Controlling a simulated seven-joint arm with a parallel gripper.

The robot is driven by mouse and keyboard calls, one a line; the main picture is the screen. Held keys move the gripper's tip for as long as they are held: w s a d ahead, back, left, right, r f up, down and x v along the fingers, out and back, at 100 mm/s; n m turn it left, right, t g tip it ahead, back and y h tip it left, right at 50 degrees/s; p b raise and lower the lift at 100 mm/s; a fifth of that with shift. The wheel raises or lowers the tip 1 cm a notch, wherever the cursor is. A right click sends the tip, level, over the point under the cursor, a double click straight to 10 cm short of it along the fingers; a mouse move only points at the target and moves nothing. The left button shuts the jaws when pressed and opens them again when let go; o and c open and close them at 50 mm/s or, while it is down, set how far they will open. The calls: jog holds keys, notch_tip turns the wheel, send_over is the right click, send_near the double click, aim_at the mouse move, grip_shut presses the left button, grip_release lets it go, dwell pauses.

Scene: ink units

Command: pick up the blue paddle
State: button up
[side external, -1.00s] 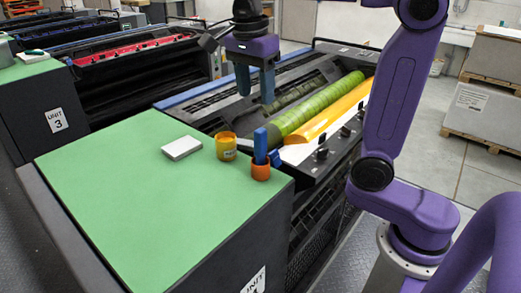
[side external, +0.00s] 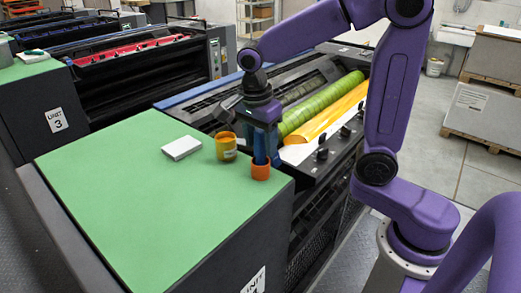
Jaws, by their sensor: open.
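The blue paddle (side external: 260,146) stands upright in a small orange cup (side external: 261,171) near the right edge of the green top (side external: 140,210). My gripper (side external: 265,145) points down at the paddle, with its fingers at the paddle's upper part. The jaws are open, and the fingers partly hide the paddle. I cannot tell whether a finger touches it. The paddle's lower end is hidden inside the cup.
A yellow-orange tin (side external: 226,146) stands just left of the cup. A white block (side external: 181,148) lies further left. The green top's front and left are clear.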

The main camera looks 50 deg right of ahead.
jog(key=shift+d+f, duration=0.1)
jog(key=shift+f, duration=1.05)
grip_shut()
jog(key=shift+r, duration=0.15)
jog(key=shift+r, duration=0.6)
jog(key=s+d+r, duration=0.2)
jog(key=s+r, duration=0.9)
jog(key=s, duration=0.3)
jog(key=shift+r, duration=0.3)
